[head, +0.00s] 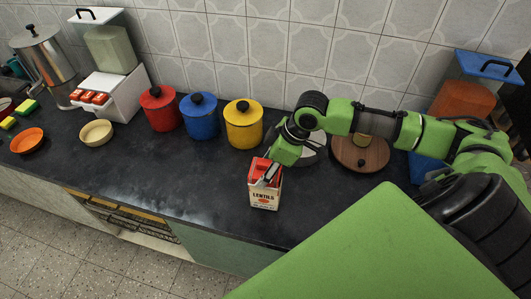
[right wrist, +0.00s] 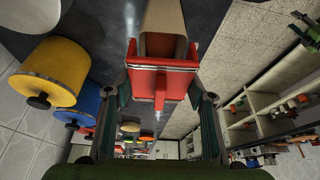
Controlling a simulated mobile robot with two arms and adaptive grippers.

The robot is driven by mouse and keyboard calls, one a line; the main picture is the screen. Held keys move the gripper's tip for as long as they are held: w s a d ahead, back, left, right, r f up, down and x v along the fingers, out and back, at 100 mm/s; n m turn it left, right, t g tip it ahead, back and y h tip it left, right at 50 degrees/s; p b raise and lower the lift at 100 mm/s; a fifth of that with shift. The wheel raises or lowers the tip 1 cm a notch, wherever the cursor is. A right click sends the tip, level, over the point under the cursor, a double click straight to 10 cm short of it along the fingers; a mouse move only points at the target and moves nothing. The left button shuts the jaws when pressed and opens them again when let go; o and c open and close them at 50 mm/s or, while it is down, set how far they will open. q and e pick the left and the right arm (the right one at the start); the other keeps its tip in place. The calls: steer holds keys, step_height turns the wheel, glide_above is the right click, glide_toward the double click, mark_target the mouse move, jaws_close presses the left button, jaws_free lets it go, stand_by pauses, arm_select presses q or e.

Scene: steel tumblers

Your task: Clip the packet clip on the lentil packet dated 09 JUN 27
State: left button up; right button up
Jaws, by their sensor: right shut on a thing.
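A cream packet (head: 265,196) with red lettering that looks like "LENTILS" stands upright near the counter's front edge. Its date is too small to read. My right gripper (head: 270,172) is at the packet's top, shut on the red packet clip (head: 258,167). In the right wrist view the clip (right wrist: 162,83) sits between the two fingers, with its jaw side at the packet's top (right wrist: 163,42). The clip meets the packet there; I cannot tell whether its jaws close around the packet's top. My left gripper is not in view.
Red (head: 160,109), blue (head: 200,117) and yellow (head: 243,125) canisters stand behind and left of the packet. A round wooden lid or board (head: 366,154) lies behind my right arm. A beige bowl (head: 96,133) and an orange bowl (head: 27,141) are farther left. The counter (head: 170,175) left of the packet is clear.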

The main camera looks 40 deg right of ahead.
mark_target(265, 190)
steer(key=shift+f, duration=0.5)
steer(key=shift+r, duration=0.1)
stand_by(0.7)
steer(key=shift+p, duration=0.55)
stand_by(0.4)
steer(key=shift+p, duration=0.5)
stand_by(0.4)
steer(key=shift+p, duration=0.45)
steer(key=shift+f+b, duration=0.45)
steer(key=shift+f, duration=0.75)
stand_by(0.6)
